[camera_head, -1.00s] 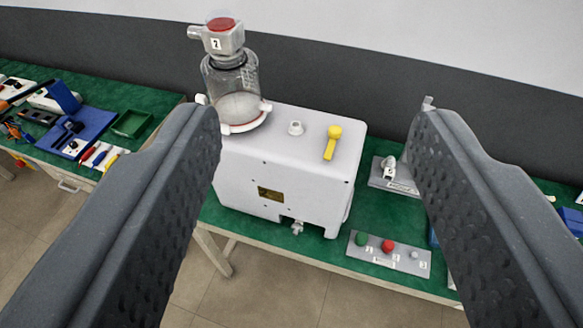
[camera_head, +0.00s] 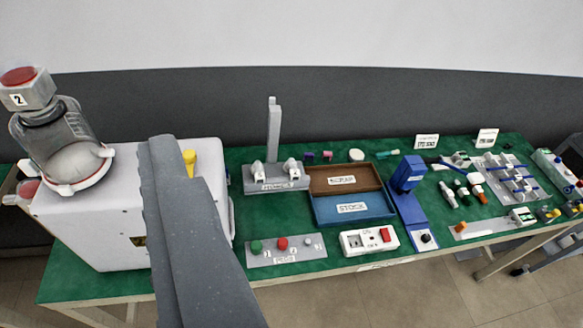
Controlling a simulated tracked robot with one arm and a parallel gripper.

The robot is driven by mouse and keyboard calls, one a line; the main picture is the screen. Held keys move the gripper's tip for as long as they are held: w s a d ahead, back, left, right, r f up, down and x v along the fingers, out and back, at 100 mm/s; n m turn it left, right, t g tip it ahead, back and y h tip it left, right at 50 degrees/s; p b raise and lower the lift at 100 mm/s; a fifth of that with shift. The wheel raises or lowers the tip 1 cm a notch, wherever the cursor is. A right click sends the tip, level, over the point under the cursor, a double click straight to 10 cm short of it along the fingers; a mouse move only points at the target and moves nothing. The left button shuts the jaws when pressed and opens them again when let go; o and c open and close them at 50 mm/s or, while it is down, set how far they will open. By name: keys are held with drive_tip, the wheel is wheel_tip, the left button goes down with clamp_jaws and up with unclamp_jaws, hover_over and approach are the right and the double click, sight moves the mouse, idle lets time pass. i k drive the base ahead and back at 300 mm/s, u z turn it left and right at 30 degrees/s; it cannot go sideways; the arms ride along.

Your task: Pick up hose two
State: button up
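I cannot make out a hose marked two. The white machine (camera_head: 110,225) stands at the left end of the green table. A clear canister (camera_head: 55,145) with a grey cap marked 2 and a red top (camera_head: 18,76) sits on it. A grey stand (camera_head: 275,180) with two white fittings and an upright post is right of the machine; its label is too small to read. One finger of my gripper (camera_head: 190,230) shows, in front of the machine and hiding part of it. The other finger is out of view. Nothing shows held.
A brown tray (camera_head: 318,170) and a blue STOCK tray (camera_head: 320,212) lie mid-table. A button plate (camera_head: 250,255), a switch box (camera_head: 389,237), a blue device (camera_head: 405,176) and a panel with blue strips (camera_head: 485,160) stand along the green table (camera_head: 330,255). A grey wall is behind.

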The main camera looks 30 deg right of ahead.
sight(290, 166)
drive_tip(key=z, duration=0.5)
drive_tip(key=k, duration=1.3)
drive_tip(key=z, duration=0.9)
drive_tip(key=i, duration=2.35)
drive_tip(key=u, duration=1.25)
drive_tip(key=i, duration=0.4)
drive_tip(key=u, duration=0.1)
drive_tip(key=k, duration=0.95)
drive_tip(key=u, duration=0.15)
drive_tip(key=i, duration=0.5)
drive_tip(key=u, duration=0.05)
